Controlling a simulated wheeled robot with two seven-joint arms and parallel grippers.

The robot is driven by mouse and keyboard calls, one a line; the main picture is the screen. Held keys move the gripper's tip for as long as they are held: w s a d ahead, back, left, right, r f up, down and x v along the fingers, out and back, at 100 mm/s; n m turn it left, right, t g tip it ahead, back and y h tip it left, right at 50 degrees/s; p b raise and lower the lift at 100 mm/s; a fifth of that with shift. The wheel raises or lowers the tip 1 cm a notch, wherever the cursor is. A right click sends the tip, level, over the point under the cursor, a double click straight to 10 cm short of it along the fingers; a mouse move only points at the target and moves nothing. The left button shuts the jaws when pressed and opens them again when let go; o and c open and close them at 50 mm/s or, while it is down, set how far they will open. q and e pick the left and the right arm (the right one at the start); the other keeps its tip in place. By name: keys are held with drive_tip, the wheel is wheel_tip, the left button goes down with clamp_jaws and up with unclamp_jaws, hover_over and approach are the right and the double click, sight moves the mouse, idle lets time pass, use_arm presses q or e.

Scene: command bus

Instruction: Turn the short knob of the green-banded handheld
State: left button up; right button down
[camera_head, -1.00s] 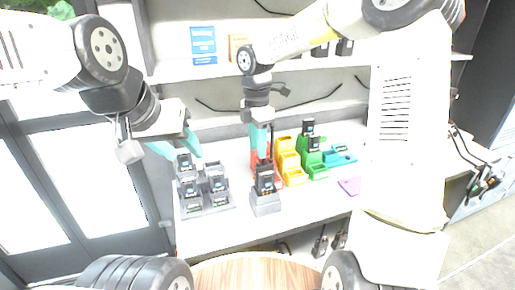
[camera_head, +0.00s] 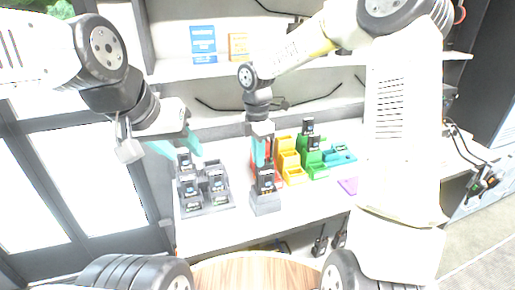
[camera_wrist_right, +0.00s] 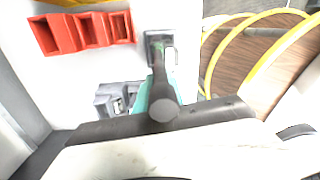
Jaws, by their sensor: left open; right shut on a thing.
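A dark handheld (camera_head: 265,182) stands upright in a single grey stand (camera_head: 266,204) near the table's front. It also shows in the right wrist view (camera_wrist_right: 158,42), with some green on it. My right gripper (camera_head: 259,163) points down at its top, teal fingers shut. In the right wrist view, a thick dark antenna-like post (camera_wrist_right: 163,100) rises toward the camera and covers most of my fingers (camera_wrist_right: 152,98). The short knob and the exact contact are hidden there. My left gripper (camera_head: 177,149) is open and empty, fingers apart, above the rear of the grey rack.
A grey rack (camera_head: 222,209) with several handhelds stands on the left. Red (camera_wrist_right: 92,30), yellow (camera_head: 291,166) and green (camera_head: 318,171) bins are behind and to the right. A teal tray (camera_head: 341,157) and purple pad (camera_head: 349,186) lie farther right. A shelf (camera_head: 290,65) runs above.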

drive_tip(key=m, duration=0.3)
drive_tip(key=c, duration=1.4)
unclamp_jaws()
drive_tip(key=shift+c, duration=0.2)
wheel_tip(320, 180, up, 8)
drive_tip(key=shift+w+f, duration=0.1)
drive_tip(key=shift+w, duration=0.05)
